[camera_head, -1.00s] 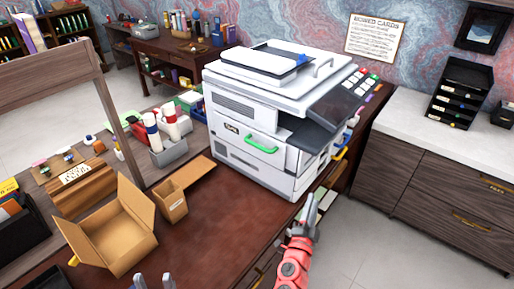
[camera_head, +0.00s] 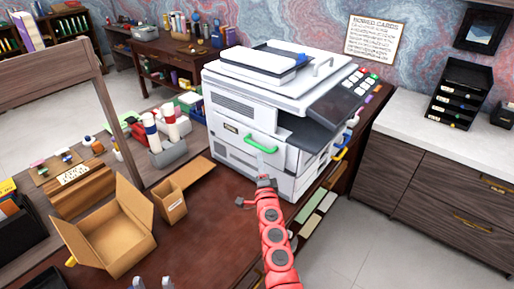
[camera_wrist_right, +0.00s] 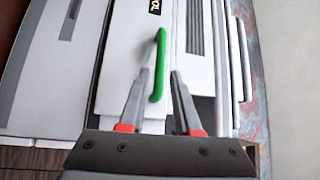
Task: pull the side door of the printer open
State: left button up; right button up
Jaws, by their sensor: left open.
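The white printer (camera_head: 240,105) stands on the brown desk. A green handle (camera_head: 262,145) sits on its panel facing the desk's front. My right gripper (camera_head: 263,182) is just below this handle in the head view. In the right wrist view, my right gripper (camera_wrist_right: 158,88) is open, and the green handle (camera_wrist_right: 160,60) shows between its fingers with gaps on both sides. Whether the fingers touch it cannot be told. My left gripper (camera_head: 153,284) is open at the bottom edge, far from the printer and mostly cut off.
An open cardboard box (camera_head: 105,232) and a smaller box (camera_head: 172,205) stand left of the printer. A yellow handle (camera_head: 341,153) shows at the printer's right.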

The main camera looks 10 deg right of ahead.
aim_at(257, 145)
jog(key=shift+w+r+b, duration=0.15)
jog(key=shift+w+b, duration=0.5)
jog(key=shift+w, duration=0.7)
jog(key=shift+w+r+b, duration=0.2)
jog(key=shift+w+b, duration=0.4)
jog(key=shift+w, duration=0.75)
jog(key=shift+w+r+b, duration=0.15)
jog(key=shift+w+b, duration=0.5)
jog(key=shift+w, duration=0.7)
grip_shut()
